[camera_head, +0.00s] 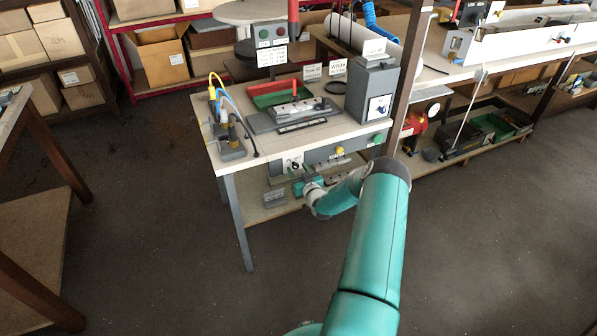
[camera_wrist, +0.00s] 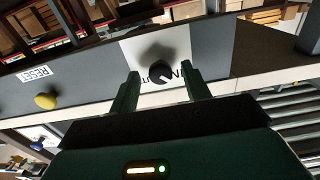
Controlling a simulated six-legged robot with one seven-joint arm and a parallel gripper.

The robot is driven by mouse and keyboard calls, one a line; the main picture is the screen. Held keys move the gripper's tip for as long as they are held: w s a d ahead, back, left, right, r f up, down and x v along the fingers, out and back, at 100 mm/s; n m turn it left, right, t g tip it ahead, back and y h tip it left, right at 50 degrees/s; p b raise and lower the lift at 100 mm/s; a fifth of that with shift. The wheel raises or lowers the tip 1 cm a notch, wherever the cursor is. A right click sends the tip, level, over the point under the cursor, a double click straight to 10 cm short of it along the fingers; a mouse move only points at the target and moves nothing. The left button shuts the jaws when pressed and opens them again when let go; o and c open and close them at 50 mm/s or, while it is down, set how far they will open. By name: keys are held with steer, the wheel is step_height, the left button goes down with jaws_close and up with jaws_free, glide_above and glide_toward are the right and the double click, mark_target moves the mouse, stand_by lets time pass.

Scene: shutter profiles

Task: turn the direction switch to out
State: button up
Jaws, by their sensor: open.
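The direction switch is a dark round knob (camera_wrist: 160,72) on a white label plate (camera_wrist: 133,50) in the wrist view. Lettering on the plate is partly covered by the knob and fingers. In the head view the switch (camera_head: 294,165) is at the left of the grey panel under the bench top. My gripper (camera_wrist: 160,74) is open, with one finger on each side of the knob in the picture. I cannot tell whether either finger touches it. In the head view my gripper (camera_head: 300,187) is small, just below the switch.
A yellow button (camera_wrist: 45,101) with a RESET label (camera_wrist: 34,75) is on the same panel. The bench (camera_head: 215,150) carries a grey box (camera_head: 372,90) and a red-and-green tray (camera_head: 280,92). A lower shelf (camera_head: 262,205) is under the panel. Open floor lies in front.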

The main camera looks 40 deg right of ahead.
steer(key=c, duration=1)
steer(key=shift+m, duration=0.4)
steer(key=m, duration=0.3)
steer(key=shift+m, duration=0.3)
steer(key=m, duration=0.4)
steer(key=shift+m, duration=0.3)
steer(key=m, duration=0.4)
steer(key=shift+m, duration=0.3)
steer(key=m, duration=0.4)
steer(key=shift+m, duration=0.3)
